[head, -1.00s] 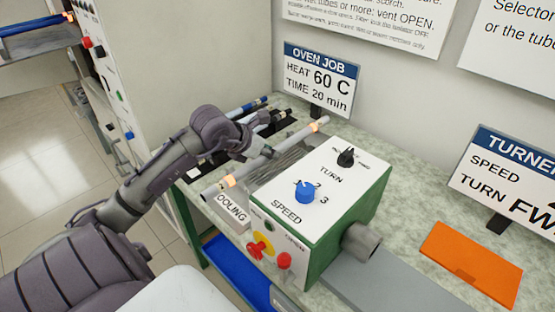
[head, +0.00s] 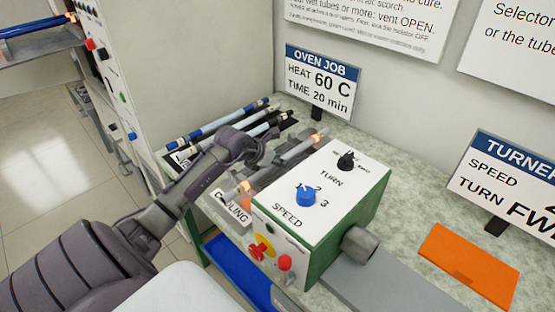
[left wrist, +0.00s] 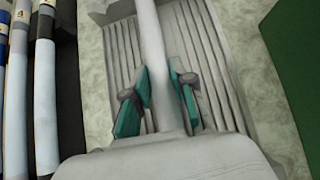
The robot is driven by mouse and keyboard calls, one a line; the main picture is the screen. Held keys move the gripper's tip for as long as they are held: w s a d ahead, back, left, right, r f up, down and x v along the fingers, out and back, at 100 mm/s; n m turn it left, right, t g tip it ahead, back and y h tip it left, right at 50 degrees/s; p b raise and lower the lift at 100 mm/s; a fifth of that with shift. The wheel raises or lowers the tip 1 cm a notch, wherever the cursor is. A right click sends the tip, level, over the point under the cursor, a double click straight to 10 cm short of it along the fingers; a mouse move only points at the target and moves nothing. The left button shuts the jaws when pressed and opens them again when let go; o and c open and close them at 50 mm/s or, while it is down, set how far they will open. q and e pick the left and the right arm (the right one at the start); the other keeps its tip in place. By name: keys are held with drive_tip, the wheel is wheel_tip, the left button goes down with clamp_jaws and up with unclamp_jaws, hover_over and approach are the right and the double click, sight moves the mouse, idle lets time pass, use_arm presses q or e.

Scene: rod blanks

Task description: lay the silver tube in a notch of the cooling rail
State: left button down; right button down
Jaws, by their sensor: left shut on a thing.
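My left gripper (head: 262,158) is shut on the silver tube (head: 298,150), with the jaws around its middle. The tube's ends carry orange-tinted bands in the head view. In the left wrist view the tube (left wrist: 153,50) runs lengthwise between the teal finger pads (left wrist: 160,100). The grey ribbed cooling rail (left wrist: 212,60) lies beneath it, with the ribs running roughly along the tube. I cannot tell whether the tube touches the rail or sits in a notch. In the head view the arm and the machine hide much of the rail. My right gripper is not in view.
Several tubes with blue or black ends lie in a dark rack (head: 290,127) left of the rail. The green and white turner box (head: 345,205) stands close on the right. A cooling sign (head: 232,207) is at the rail's near end. An orange sheet (head: 470,266) lies far right.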

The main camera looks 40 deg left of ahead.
use_arm(q)
drive_tip(key=shift+f, duration=0.1)
drive_tip(key=c, duration=1)
unclamp_jaws()
drive_tip(key=shift+o, duration=0.2)
drive_tip(key=shift+r, duration=0.25)
drive_tip(key=b+v, duration=0.1)
drive_tip(key=v, duration=1.1)
drive_tip(key=shift+f, duration=0.15)
